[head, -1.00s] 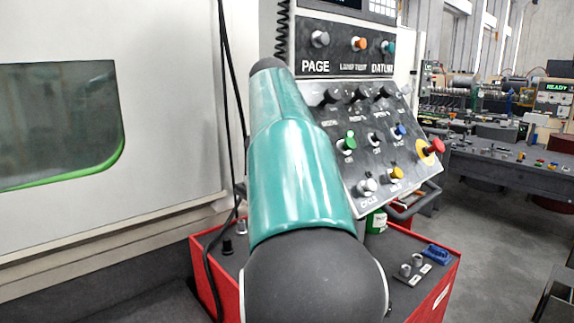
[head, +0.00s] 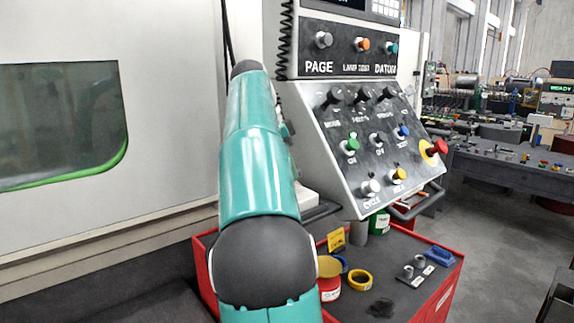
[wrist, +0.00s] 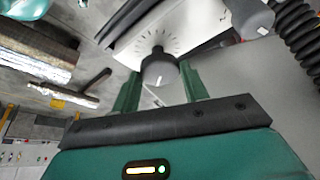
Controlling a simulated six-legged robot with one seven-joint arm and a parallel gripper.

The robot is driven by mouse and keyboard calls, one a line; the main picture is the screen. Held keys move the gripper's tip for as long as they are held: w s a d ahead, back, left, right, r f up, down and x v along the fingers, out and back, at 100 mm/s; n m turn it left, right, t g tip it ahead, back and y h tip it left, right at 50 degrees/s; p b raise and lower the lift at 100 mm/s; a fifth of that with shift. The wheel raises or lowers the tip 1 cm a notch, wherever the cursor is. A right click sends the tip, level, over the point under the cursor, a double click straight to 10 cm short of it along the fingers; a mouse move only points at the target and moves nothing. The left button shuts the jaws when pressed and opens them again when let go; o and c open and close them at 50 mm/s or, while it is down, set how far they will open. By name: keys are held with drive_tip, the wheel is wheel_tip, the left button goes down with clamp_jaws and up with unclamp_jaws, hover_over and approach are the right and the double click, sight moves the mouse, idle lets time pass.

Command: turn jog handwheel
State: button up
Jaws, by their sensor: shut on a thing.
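In the wrist view, a dark round knob (wrist: 160,70) with a pale mark on its face stands on a pale plate with a ring of tick marks. It appears to be the jog handwheel. The two green fingers of my gripper (wrist: 159,80) lie on either side of it, and the gripper is shut on it. In the head view, the handwheel and my gripper are hidden behind my teal arm, which reaches up along the left side of the control panel (head: 350,185).
The panel carries several knobs and a red emergency button (head: 436,148). Below is a red cart (head: 448,290) with a red tin (head: 330,280), a yellow tape roll (head: 359,281) and a blue item (head: 440,256). A machine door with a window (head: 60,125) fills the left.

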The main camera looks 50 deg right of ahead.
drive_tip(key=shift+d+f+m+g+y, duration=0.1)
drive_tip(key=shift+m+g+y, duration=0.2)
drive_tip(key=shift+m, duration=0.9)
drive_tip(key=o, duration=1)
